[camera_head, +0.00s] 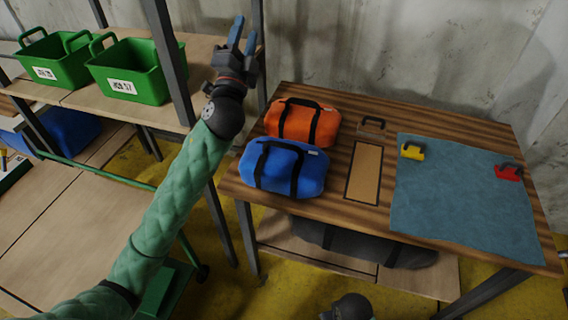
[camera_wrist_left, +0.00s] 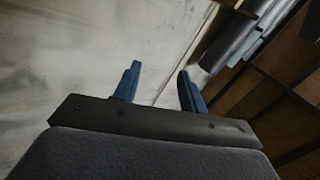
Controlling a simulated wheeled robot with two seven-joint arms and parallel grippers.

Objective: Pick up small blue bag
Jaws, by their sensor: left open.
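The small blue bag (camera_head: 284,168) with black straps and handle lies on the left front part of the striped wooden table, just in front of an orange bag (camera_head: 302,122). My left gripper (camera_head: 242,34) is raised up and left of the bags, beside the shelf post, its blue fingers pointing up. It is apart from the blue bag. In the left wrist view the two blue fingers (camera_wrist_left: 157,85) stand apart with nothing between them. The blue bag is not in the wrist view. My right gripper cannot be made out.
The table (camera_head: 350,222) also bears a tan panel (camera_head: 364,172), a blue-grey cloth (camera_head: 455,200), a yellow item (camera_head: 412,151) and a red item (camera_head: 508,172). Green bins (camera_head: 130,70) stand on the left shelf. A dark bag (camera_head: 350,243) lies under the table. A wall is behind.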

